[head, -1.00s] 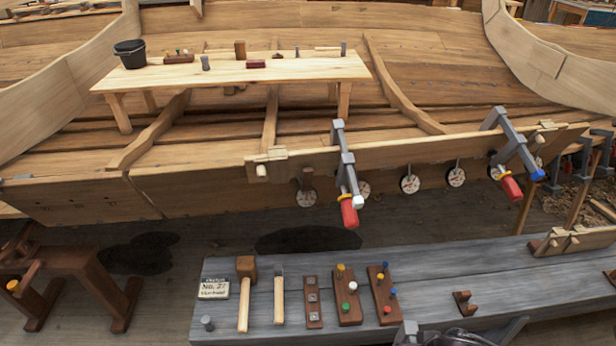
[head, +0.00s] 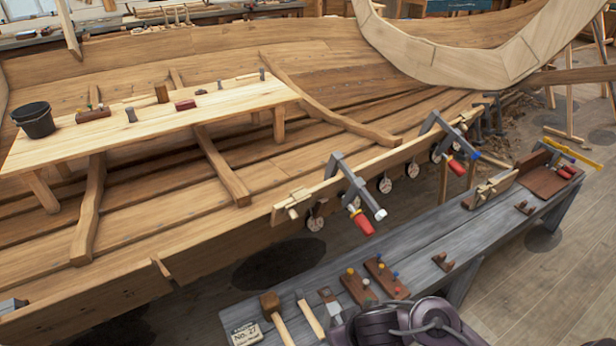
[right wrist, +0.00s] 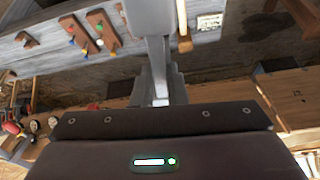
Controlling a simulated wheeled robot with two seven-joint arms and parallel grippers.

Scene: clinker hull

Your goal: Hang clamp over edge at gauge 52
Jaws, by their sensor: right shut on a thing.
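My right gripper (right wrist: 160,118) is shut on a grey metal piece (right wrist: 155,60), seemingly a clamp, seen only in part. In the head view my dark right wrist is at the bottom, in front of the grey bench, with a grey part (head: 335,312) beside it. Two grey clamps with red handles hang over the hull's plank edge: a nearer one (head: 350,185) and a farther one (head: 437,128). Round white gauges (head: 385,185) line the plank below the edge; their numbers are too small to read. My left gripper is out of view.
The grey bench (head: 470,225) holds a mallet (head: 275,315), a hammer, peg blocks (head: 385,278) and a "No. 27" card (head: 245,334). A plank table (head: 150,112) with a black bucket (head: 35,120) stands inside the hull. Floor shows between bench and hull.

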